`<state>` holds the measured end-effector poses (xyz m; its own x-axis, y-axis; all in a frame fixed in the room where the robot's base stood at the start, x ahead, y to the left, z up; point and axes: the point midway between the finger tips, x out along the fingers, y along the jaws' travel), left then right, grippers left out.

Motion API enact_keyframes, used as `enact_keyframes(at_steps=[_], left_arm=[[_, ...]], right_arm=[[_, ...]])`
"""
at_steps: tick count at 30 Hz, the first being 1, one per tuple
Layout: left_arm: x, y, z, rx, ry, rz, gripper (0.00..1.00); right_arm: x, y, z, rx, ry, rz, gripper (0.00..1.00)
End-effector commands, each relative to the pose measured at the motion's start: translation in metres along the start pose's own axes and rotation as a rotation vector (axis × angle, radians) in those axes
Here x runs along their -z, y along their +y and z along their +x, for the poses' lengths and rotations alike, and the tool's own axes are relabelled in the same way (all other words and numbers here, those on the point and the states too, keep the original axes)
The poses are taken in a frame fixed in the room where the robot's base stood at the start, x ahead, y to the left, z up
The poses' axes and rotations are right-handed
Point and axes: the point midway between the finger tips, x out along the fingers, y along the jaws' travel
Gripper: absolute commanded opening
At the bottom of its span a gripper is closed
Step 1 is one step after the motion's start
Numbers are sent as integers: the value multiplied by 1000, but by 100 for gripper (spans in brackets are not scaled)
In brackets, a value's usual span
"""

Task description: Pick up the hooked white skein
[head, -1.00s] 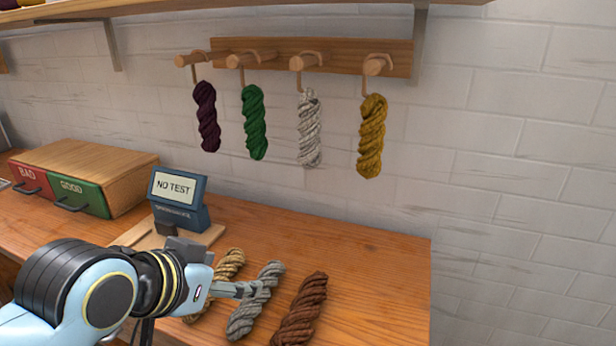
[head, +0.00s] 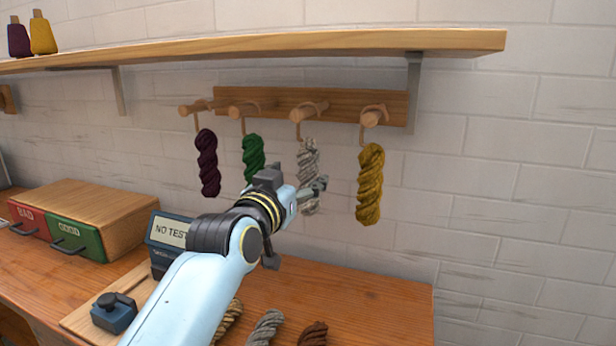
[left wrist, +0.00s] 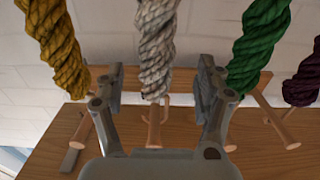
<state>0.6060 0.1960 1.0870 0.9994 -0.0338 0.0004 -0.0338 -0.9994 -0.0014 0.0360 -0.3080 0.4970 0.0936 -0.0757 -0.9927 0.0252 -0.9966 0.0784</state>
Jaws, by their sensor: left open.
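The hooked white skein (head: 307,158) hangs from the third peg from the left on the wall rack. My left gripper (head: 318,186) is raised in front of its lower half and hides part of it. In the left wrist view, the white skein (left wrist: 157,45) shows in the gap between the two spread fingers of my left gripper (left wrist: 161,75). Neither finger visibly touches it, and I cannot tell how deep it sits between them. The gripper is open and empty. My right gripper is not in view.
A green skein (head: 253,160) and a yellow skein (head: 370,185) hang on either side, with a purple skein (head: 207,163) farther left. A shelf (head: 300,44) runs above. Below, the table (head: 375,300) holds several loose skeins, a NO TEST display (head: 168,232) and a drawer box (head: 95,205).

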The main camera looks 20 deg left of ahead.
Motion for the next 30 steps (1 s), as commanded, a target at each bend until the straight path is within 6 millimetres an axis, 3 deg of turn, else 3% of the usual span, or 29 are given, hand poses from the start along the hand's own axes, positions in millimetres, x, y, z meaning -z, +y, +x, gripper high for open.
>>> enact_keyframes(at_steps=[7, 17, 30], left_arm=[[5, 5, 38, 0, 0, 0, 71], [4, 5, 45, 0, 0, -2, 70], [3, 5, 45, 0, 0, -2, 14]], right_arm=[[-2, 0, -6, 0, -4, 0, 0], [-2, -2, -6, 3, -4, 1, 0], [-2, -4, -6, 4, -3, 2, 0]])
